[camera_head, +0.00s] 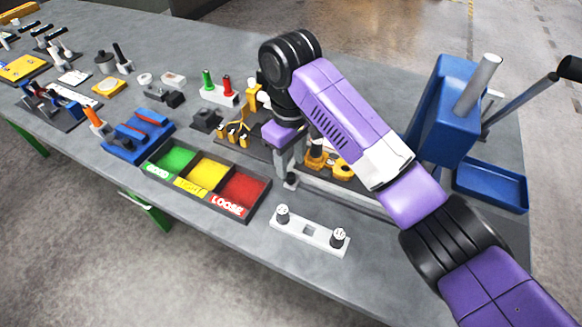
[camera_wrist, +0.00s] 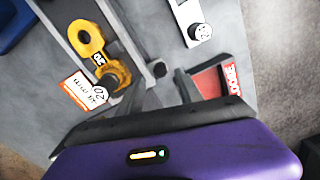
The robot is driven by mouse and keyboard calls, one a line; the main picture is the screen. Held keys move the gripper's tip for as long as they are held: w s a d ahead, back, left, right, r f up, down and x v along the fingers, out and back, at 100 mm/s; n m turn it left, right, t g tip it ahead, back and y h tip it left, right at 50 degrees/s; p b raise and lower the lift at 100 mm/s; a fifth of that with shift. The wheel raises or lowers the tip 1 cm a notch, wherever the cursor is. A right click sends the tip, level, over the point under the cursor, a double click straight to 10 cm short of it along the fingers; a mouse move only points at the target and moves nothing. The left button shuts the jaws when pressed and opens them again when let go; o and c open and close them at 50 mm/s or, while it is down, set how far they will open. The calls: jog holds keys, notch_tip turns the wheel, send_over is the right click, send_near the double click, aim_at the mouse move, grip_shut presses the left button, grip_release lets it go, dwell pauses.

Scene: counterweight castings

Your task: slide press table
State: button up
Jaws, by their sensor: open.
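The blue press (camera_head: 445,110) with a grey cylinder and a long black-tipped lever stands at the right of the bench. A long low grey rail (camera_head: 345,193) runs left from near it, partly hidden by my arm. I cannot tell clearly which part is the sliding press table. A yellow casting (camera_head: 342,168) sits beside the rail, and it shows in the wrist view (camera_wrist: 88,40) as a ring-ended piece with a dark round knob. My gripper (camera_head: 287,180) points down at the rail's left end. In the wrist view its fingers (camera_wrist: 168,88) are apart with nothing seen between them.
A three-part sorting tray (camera_head: 262,212) in green, yellow and red lies left of my gripper. A white bar with two knobs (camera_head: 310,236) lies near the front edge. A blue open tray (camera_head: 490,186) is at the right. Several tools and fixtures crowd the bench's left.

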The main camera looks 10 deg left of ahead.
aim_at(291, 175)
jog(key=shift+f, duration=2.25)
grip_shut()
